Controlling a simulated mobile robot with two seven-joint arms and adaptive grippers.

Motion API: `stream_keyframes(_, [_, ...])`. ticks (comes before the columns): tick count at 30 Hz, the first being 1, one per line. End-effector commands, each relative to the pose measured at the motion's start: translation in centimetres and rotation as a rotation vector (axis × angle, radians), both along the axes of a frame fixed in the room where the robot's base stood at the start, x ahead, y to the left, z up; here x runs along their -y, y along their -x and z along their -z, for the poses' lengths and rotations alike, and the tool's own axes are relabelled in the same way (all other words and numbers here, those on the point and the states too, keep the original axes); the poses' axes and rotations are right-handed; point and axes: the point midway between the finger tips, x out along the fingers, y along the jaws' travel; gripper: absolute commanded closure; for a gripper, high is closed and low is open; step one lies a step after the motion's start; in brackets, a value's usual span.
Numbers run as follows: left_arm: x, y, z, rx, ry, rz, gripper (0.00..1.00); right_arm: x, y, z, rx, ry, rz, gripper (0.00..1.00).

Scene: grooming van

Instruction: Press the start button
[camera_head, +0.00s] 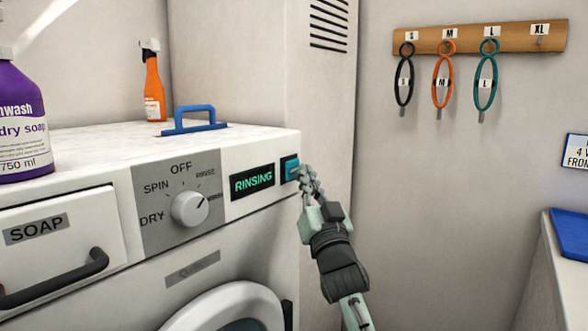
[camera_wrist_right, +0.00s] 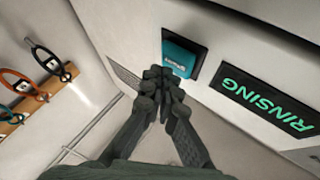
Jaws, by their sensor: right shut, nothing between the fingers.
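The start button (camera_head: 291,169) is a teal square in a dark frame at the right end of the washing machine's front panel. It also shows in the right wrist view (camera_wrist_right: 179,56), with small lettering that I cannot read. My right gripper (camera_head: 303,172) is shut and empty, its fingertips at the button's right side. In the wrist view the fingertips (camera_wrist_right: 168,76) overlap the button's lower edge; I cannot tell whether they touch it. The display (camera_head: 252,182) beside the button reads RINSING in green. My left gripper is not in view.
A dial (camera_head: 190,208) and a soap drawer (camera_head: 58,240) are left of the display. A purple bottle (camera_head: 20,125), an orange spray bottle (camera_head: 153,90) and a blue handle (camera_head: 194,120) are on top. Looped bands hang from a wooden rack (camera_head: 470,38).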

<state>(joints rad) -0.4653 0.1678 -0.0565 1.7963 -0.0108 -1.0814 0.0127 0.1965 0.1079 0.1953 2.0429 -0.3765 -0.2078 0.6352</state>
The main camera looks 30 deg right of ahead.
Motion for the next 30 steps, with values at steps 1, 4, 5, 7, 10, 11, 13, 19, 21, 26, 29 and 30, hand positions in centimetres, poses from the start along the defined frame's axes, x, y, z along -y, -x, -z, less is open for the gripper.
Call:
stream_keyframes(1, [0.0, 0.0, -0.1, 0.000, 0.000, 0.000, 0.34, 0.1, 0.2, 0.0, 0.000, 0.001, 0.000, 1.00])
stream_keyframes(4, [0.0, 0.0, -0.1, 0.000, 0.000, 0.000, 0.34, 0.1, 0.3, 0.0, 0.000, 0.000, 0.000, 1.00])
stream_keyframes(5, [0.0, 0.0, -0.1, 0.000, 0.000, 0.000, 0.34, 0.1, 0.2, 0.0, 0.001, 0.000, 0.000, 1.00])
stream_keyframes(7, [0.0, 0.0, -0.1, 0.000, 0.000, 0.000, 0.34, 0.1, 0.2, 0.0, 0.001, 0.000, 0.000, 1.00])
stream_keyframes(10, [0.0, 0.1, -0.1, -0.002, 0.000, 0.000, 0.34, 0.1, 0.3, 0.0, 0.001, 0.001, 0.001, 1.00])
stream_keyframes(11, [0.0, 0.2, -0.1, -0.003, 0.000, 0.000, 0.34, 0.2, 0.3, 0.0, 0.001, 0.001, 0.001, 1.00])
stream_keyframes(13, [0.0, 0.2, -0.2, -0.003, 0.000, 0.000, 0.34, 0.3, 0.7, -0.1, 0.000, 0.001, 0.000, 1.00])
stream_keyframes(19, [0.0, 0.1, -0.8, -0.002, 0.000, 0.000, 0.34, 1.0, 2.5, -0.1, 0.000, 0.002, 0.001, 1.00])
stream_keyframes(21, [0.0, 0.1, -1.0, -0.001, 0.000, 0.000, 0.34, 1.3, 3.1, 0.0, -0.002, 0.002, 0.002, 1.00])
stream_keyframes(26, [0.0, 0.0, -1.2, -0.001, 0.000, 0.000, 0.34, 1.9, 4.4, 0.0, 0.000, 0.001, 0.000, 1.00])
stream_keyframes(29, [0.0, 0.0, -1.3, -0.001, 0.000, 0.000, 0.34, 2.0, 4.8, 0.0, 0.001, 0.001, 0.001, 1.00])
stream_keyframes(30, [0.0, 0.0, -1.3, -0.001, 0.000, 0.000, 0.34, 2.0, 4.9, 0.0, 0.001, 0.001, 0.001, 1.00])
